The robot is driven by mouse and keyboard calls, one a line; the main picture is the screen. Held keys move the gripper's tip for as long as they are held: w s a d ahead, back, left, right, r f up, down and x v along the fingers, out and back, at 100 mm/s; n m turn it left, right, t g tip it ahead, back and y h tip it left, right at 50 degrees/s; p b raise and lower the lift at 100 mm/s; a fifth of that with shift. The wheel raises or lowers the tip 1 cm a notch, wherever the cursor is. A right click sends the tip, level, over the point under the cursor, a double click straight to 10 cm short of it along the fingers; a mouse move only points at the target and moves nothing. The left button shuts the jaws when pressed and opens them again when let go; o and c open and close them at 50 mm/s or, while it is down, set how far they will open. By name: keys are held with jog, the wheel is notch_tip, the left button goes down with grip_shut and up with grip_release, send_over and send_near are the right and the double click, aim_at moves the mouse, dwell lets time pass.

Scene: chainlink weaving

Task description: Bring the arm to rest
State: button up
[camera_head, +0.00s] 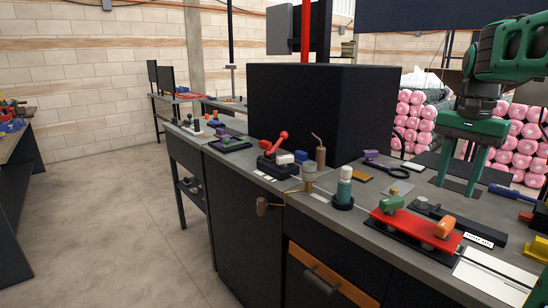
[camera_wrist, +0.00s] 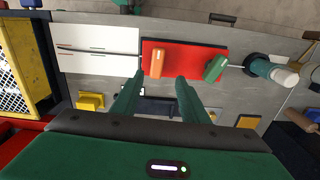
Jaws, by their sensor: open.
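My gripper (camera_head: 457,187) is green and hangs from my arm at the right of the head view, with its fingers pointing down over the workbench (camera_head: 352,215). Its two fingers are spread apart with nothing between them. In the wrist view my gripper (camera_wrist: 158,82) also shows open and empty. Beyond its fingertips lies a red board (camera_wrist: 171,68) with an orange block (camera_wrist: 156,63) and a green block (camera_wrist: 215,68) on it. Whether the fingertips touch the bench cannot be told.
A teal-and-white bottle (camera_head: 344,187) stands left of the red board (camera_head: 415,229). A red-handled tool (camera_head: 276,143) stands farther along the bench. A large black box (camera_head: 322,112) rises behind. The floor (camera_head: 110,215) at left is clear.

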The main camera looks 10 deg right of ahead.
jog(key=s+a+f+n, duration=0.3)
jog(key=s+a+f, duration=0.1)
jog(key=s+f, duration=0.4)
jog(key=s+a+f+n, duration=0.3)
jog(key=s+a+f, duration=0.2)
jog(key=s+f, duration=0.4)
jog(key=shift+s+a+f, duration=0.25)
jog(key=shift+s+a, duration=0.05)
jog(key=shift+s, duration=0.4)
jog(key=shift+w+f, duration=0.2)
jog(key=shift+w, duration=0.4)
